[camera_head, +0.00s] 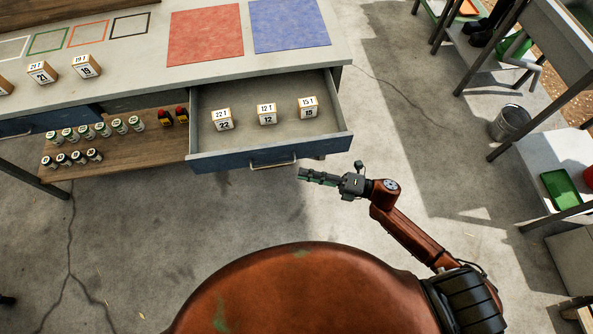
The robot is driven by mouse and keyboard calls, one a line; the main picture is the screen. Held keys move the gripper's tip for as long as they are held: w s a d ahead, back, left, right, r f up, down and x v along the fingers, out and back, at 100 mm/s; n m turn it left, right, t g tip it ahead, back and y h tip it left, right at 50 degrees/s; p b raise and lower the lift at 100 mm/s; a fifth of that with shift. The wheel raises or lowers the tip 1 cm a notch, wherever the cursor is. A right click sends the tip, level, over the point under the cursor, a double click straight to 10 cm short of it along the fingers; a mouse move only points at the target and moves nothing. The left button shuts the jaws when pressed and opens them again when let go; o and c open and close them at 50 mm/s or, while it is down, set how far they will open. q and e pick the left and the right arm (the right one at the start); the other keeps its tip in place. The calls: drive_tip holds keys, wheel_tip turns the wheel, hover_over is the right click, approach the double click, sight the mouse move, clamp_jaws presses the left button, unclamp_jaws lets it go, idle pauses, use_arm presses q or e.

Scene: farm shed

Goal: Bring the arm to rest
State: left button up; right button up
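My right gripper (318,177) is in front of the open drawer (340,128), just right of the drawer's handle (273,162). It points left, and a small gap seems to lie between its tips and the handle. Nothing shows in it, but its fingers are seen nearly edge-on, so I cannot tell whether they are apart. My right arm (408,235) is bent and reaches in from the lower right. My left arm and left gripper are not in view.
The drawer holds three numbered blocks, the middle one (267,114) marked 12. The bench top (205,92) carries more blocks, a red mat (205,35) and a blue mat (288,25). A lower shelf (130,155) holds several jars. A bucket (510,122) stands right; floor between is clear.

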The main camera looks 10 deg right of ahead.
drive_tip(key=shift+d, duration=0.1)
idle(0.5)
